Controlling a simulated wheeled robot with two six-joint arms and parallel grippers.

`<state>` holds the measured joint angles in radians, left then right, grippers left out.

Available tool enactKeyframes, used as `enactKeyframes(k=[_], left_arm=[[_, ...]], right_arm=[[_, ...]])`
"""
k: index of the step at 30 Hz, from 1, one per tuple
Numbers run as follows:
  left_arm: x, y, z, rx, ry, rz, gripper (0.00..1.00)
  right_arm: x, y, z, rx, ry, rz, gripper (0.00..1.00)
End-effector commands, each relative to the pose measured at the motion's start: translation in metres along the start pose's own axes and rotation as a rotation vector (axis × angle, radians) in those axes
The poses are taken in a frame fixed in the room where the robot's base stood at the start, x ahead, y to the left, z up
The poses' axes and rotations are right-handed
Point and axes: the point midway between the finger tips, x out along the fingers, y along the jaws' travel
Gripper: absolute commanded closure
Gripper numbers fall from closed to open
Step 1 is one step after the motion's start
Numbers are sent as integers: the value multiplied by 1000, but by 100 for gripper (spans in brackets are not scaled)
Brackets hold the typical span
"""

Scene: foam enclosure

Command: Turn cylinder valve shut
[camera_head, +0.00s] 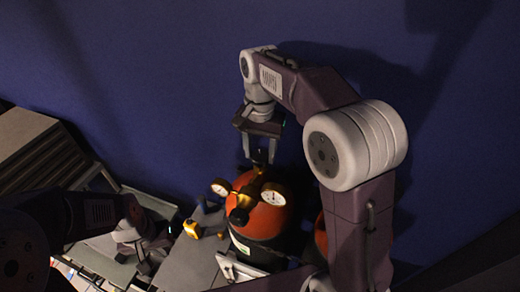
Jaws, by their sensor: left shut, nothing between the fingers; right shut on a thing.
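An orange-red gas cylinder (265,218) with a dark lower band stands at lower centre. A brass valve (243,198) sits on its top, with a left round gauge (220,187) and a right round gauge (273,198). My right gripper (259,162) points down over the cylinder's top and is shut on the upper part of the valve; the exact contact is small and dark. My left gripper (146,262) is at lower left, shut and empty, apart from the cylinder. Its fingertips are dim.
A grey surface (190,265) lies left of the cylinder, with a small yellow-and-grey item (192,229) on it. A stepped brown-grey block (40,150) stands at far left. A second orange-red object (321,236) is partly hidden behind my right arm. A blue wall (150,80) fills the back.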

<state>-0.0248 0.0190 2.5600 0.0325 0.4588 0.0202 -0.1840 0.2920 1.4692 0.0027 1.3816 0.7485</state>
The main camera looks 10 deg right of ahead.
Motion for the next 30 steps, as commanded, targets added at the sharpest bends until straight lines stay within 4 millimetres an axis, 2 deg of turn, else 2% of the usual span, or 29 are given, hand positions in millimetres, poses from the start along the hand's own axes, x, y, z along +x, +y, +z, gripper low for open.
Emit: enactKeyframes(k=[15, 30], left_arm=[[-4, 0, 0, 0, 0, 0, 100], [-4, 0, 0, 0, 0, 0, 100]], right_arm=[[-2, 1, -3, 394, 11, -5, 92], [-2, 2, -3, 517, 12, -5, 92]])
